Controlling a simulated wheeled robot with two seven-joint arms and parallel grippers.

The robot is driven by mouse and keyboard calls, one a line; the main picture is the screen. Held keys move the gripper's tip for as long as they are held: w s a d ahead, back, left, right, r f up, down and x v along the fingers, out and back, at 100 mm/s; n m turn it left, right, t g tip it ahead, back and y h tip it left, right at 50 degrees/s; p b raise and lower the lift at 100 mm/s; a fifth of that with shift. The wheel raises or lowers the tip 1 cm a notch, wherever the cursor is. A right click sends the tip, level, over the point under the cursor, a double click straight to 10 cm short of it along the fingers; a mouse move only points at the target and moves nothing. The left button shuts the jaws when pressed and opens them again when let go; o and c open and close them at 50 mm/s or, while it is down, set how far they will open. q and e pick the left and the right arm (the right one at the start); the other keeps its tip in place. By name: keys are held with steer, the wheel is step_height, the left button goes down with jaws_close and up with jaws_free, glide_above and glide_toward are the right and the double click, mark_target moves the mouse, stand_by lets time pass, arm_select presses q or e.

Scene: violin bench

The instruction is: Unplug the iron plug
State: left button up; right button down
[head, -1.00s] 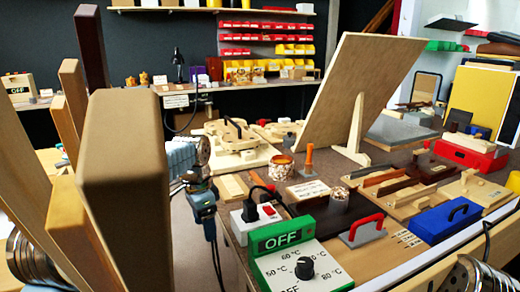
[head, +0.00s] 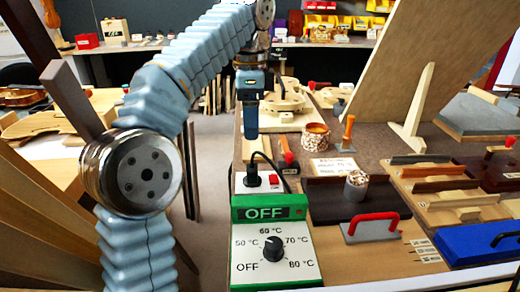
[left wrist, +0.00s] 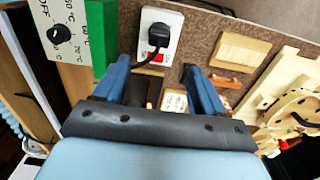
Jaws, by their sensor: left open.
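The black plug (head: 253,179) sits in a white socket strip (head: 240,186) with a red switch (head: 274,180), behind the temperature box. A black cord arches from the plug. In the left wrist view the plug (left wrist: 158,35) and the red switch (left wrist: 157,56) show beyond the fingertips. My left gripper (head: 251,128) is above and behind the plug in the head view, its blue fingers pointing down. My right gripper is out of view.
The control box (head: 273,255) has a green OFF panel and a black knob. A dark tray (head: 330,212), a red-handled tool (head: 372,228) and an orange-handled tool (head: 347,135) stand to the right. A large leaning board (head: 440,60) rises behind.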

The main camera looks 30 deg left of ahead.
mark_target(252, 167)
arm_select(q)
step_height(252, 167, down, 13)
steer(key=shift+d+r+b, duration=0.1)
steer(key=shift+r+b, duration=0.05)
steer(key=shift+b, duration=0.5)
steer(key=c, duration=1.1)
